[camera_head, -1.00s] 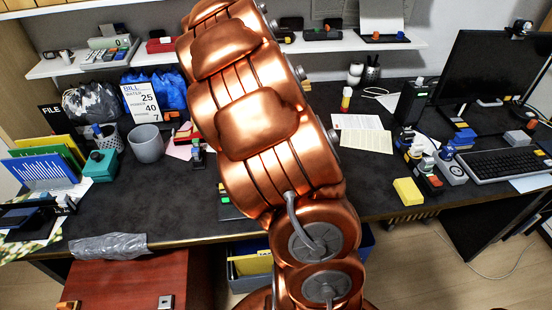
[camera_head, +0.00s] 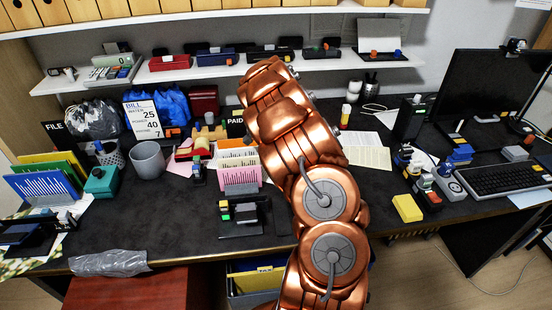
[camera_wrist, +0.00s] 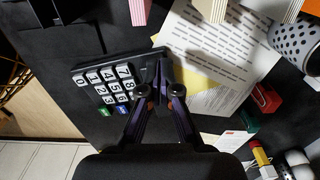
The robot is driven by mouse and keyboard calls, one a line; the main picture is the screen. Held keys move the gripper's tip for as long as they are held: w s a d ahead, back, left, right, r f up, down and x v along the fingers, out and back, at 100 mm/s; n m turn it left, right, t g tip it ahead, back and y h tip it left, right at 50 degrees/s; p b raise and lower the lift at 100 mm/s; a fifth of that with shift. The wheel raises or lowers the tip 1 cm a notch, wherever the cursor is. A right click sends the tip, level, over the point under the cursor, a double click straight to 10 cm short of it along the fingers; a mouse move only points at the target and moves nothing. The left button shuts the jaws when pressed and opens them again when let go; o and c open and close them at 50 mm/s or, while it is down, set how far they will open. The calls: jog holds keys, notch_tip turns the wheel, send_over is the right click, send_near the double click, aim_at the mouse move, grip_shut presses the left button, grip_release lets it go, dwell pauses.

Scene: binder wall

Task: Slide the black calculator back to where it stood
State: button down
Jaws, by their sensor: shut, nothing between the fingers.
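The black calculator (camera_wrist: 108,82) lies on the dark desk in the wrist view, left of centre, with white number keys, a green key and a blue key. Its right end is partly hidden behind my fingers. My gripper (camera_wrist: 160,76) is shut and empty, its fingertips at that right end; I cannot tell whether they touch it. In the head view my arm hides the calculator and the gripper.
A printed sheet (camera_head: 366,157) lies beyond the calculator; it also shows in the wrist view (camera_wrist: 215,45). A pink file holder (camera_head: 240,177) and a black stand (camera_head: 241,228) are left of my arm. A yellow block (camera_head: 407,208) sits at the front edge, right.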

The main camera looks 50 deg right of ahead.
jog(key=shift+f+p, duration=0.75)
jog(key=shift+f, duration=2.3)
